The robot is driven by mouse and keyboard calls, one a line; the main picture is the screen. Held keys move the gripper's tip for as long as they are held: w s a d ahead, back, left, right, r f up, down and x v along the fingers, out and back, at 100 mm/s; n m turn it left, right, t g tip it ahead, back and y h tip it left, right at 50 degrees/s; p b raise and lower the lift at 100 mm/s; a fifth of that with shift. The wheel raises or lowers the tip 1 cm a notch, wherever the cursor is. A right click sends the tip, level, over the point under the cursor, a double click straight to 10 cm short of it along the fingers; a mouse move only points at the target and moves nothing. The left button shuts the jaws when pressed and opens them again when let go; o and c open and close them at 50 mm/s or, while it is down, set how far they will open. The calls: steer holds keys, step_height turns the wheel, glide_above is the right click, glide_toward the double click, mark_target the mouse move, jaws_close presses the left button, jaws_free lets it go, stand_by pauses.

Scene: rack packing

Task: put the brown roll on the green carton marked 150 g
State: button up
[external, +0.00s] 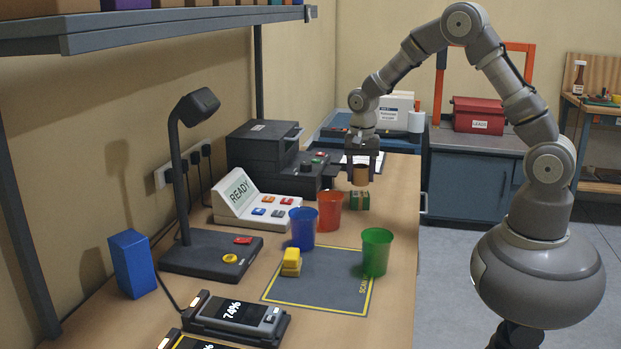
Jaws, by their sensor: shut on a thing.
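My gripper (363,170) is shut on the brown roll (361,175), held between its two fingers. The roll is upright, above the far right part of the table. The green carton (359,200) with a brownish band stands on the table just below the roll. The carton's marking is too small to read. A gap seems to show between roll and carton, but I cannot tell it exactly.
A red cup (330,210) stands just left of the carton, with a blue cup (302,229) and a green cup (376,252) nearer. A console (262,205) stands left; the table's right edge is close.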

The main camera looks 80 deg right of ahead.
mark_target(360, 183)
steer(key=shift+f+b, duration=0.5)
steer(key=shift+f, duration=1.05)
steer(key=shift+f, duration=0.1)
steer(key=o, duration=1)
steer(key=shift+o, duration=0.2)
step_height(360, 183, up, 12)
steer(key=p, duration=0.3)
steer(key=shift+p, duration=0.35)
steer(key=shift+r, duration=0.2)
